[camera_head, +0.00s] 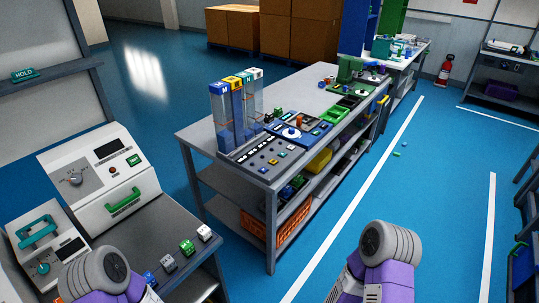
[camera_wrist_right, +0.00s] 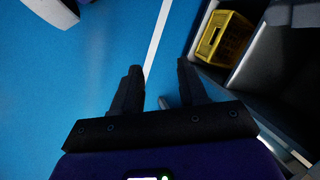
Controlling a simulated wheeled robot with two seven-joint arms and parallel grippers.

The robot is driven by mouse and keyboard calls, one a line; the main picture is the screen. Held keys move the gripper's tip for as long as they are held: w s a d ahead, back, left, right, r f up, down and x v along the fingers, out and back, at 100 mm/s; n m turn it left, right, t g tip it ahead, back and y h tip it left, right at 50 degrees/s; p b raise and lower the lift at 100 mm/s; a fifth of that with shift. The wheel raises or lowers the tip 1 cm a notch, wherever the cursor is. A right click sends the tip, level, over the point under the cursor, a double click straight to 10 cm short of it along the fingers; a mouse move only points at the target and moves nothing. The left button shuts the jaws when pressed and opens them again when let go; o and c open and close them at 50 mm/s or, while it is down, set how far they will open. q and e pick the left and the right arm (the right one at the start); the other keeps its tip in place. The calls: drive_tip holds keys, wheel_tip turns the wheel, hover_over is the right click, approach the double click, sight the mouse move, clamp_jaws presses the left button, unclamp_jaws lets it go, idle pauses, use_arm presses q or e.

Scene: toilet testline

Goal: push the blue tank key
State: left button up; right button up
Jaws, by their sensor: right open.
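Three clear tanks stand at the near end of the long grey table in the head view. My right gripper (camera_wrist_right: 160,88) is open and empty above the blue floor in the right wrist view. In the head view only arm parts show at the bottom, the right one apart from the table; my left gripper is out of sight.
A white console (camera_head: 105,165) and several small cubes stand on a bench at the left. The table's lower shelves hold an orange crate (camera_head: 288,225) and a yellow crate (camera_wrist_right: 225,35). The floor right of the table is mostly clear.

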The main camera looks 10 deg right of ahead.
idle(0.7)
clamp_jaws()
idle(1.6)
